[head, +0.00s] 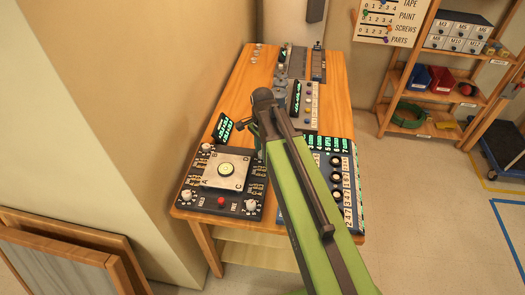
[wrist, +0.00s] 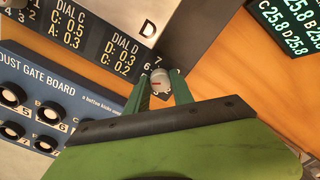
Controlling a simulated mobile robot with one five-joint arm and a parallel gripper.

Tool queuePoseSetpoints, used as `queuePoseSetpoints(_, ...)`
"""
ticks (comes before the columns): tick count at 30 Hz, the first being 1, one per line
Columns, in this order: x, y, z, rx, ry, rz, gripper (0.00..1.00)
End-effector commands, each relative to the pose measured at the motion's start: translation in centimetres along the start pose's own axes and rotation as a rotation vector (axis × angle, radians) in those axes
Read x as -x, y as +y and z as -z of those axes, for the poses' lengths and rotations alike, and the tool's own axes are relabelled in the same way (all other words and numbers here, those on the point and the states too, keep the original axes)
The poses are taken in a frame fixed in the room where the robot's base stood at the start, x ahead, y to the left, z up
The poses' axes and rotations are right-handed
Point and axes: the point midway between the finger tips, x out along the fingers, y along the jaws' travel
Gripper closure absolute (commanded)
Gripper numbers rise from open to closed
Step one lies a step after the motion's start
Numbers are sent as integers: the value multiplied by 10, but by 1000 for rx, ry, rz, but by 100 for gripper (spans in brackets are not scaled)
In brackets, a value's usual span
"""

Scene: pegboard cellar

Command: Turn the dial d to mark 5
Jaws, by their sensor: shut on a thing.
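Dial D (wrist: 160,84) is a small pale knob with a red line on its face, in the wrist view. My gripper (wrist: 161,77) has its two green fingers on either side of the knob and is shut on it. In the head view the dial panel (head: 232,208) lies on the bench, and my arm hides dial D.
The dust gate board (wrist: 50,75) with several black knobs lies beside the dial panel. A tilted green-lettered display (head: 222,127) stands at the panel's back. A red button (head: 221,201) and other pale knobs are on the panel.

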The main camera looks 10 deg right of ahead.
Motion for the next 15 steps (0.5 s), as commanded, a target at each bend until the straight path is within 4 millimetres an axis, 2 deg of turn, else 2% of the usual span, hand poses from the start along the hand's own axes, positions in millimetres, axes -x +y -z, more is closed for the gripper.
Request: queuePoseSetpoints(15,-1,3,1,-51,3,-9,100)
